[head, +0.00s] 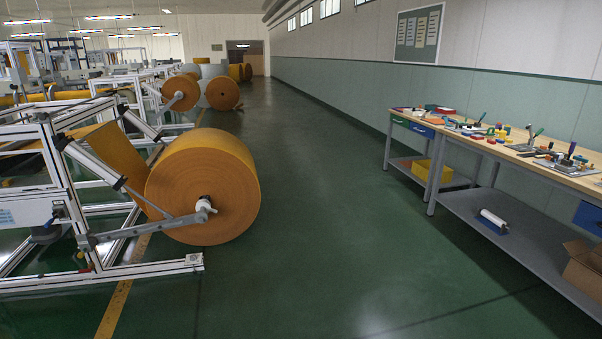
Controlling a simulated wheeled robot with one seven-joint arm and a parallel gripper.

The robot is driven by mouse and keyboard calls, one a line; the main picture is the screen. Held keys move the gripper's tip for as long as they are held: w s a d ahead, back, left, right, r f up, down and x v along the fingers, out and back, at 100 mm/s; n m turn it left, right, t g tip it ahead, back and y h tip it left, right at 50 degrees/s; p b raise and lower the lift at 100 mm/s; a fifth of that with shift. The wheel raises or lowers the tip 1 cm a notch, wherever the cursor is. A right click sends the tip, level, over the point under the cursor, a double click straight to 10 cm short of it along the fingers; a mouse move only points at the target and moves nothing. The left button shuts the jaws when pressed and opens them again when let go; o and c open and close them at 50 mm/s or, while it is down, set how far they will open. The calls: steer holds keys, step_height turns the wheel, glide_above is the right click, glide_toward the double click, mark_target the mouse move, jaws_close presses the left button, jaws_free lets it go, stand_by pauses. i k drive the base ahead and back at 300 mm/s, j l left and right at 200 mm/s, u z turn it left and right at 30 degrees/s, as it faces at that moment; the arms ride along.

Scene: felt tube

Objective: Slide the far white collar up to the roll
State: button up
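A large orange felt roll (205,185) hangs on a shaft at the front end of a metal frame, its round end face towards me. A white collar (203,206) sits on the shaft at the near end face, beside a grey support arm (150,228). Any collar at this roll's far end is hidden behind the felt. Farther back, another orange roll (181,92) has a small white piece (178,96) at its centre, too small to tell if it touches the felt. My gripper is not in view.
Aluminium machine framing (130,272) stands at the left, its foot reaching onto the floor. A workbench (510,153) with tools and a lower shelf (500,225) runs along the right wall. The green floor (330,200) between them is clear.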

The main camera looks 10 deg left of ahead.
mark_target(202, 202)
steer(key=i+u, duration=0.1)
steer(key=i, duration=1.8)
steer(key=i+l+u, duration=0.15)
steer(key=i+u, duration=0.25)
steer(key=i, duration=0.2)
steer(key=i+l+u, duration=0.4)
steer(key=i, duration=0.15)
steer(key=i+l+u, duration=0.4)
steer(key=i, duration=0.15)
steer(key=i+l+u, duration=0.5)
steer(key=i+l, duration=0.15)
steer(key=l, duration=0.2)
steer(key=i+l+u, duration=0.1)
steer(key=l, duration=0.35)
steer(key=i+l+u, duration=0.15)
steer(key=i+l, duration=0.2)
steer(key=i+l+u, duration=0.1)
steer(key=l, duration=0.5)
steer(key=i+l+u, duration=0.1)
steer(key=i+l, duration=0.15)
steer(key=l, duration=0.3)
steer(key=i+l+u, duration=0.1)
steer(key=l, duration=0.4)
steer(key=i+l+u, duration=0.1)
steer(key=l, duration=0.45)
steer(key=i+l+u, duration=0.1)
steer(key=l, duration=0.45)
steer(key=i, duration=0.1)
